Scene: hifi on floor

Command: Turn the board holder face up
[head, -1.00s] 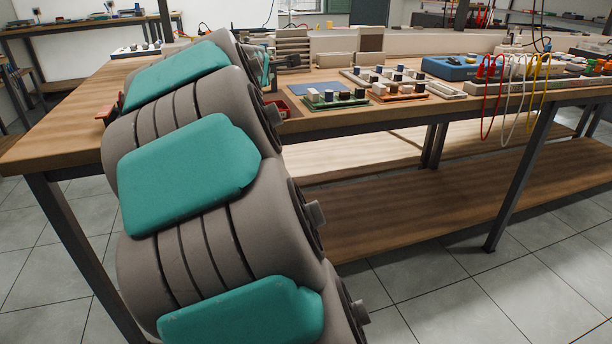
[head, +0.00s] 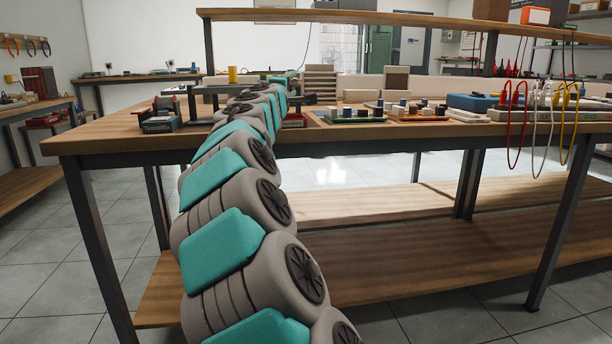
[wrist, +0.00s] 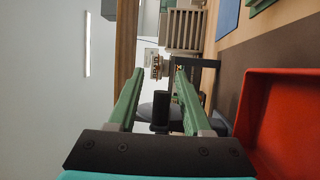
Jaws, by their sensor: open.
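My gripper (wrist: 157,75) is open in the wrist view, its two green fingers apart. I see nothing clearly held between them. A dark angular bracket (wrist: 208,64), possibly the board holder, stands just beyond the right finger, partly hidden by it. A dark block with grey rounded shapes shows between the fingers, too unclear to name. In the head view my arm reaches over the bench and hides most of the gripper. A dark grey frame (head: 206,89) stands left of the arm's end; I cannot tell whether it is the board holder or which way it faces.
A red bin (wrist: 285,110) is close to my gripper on the right of the wrist view. The workbench (head: 110,138) carries a labelled red-and-dark item (head: 160,117), a yellow cylinder (head: 233,75), circuit boards (head: 355,117) and hanging leads (head: 514,125). The bench's front left is clear.

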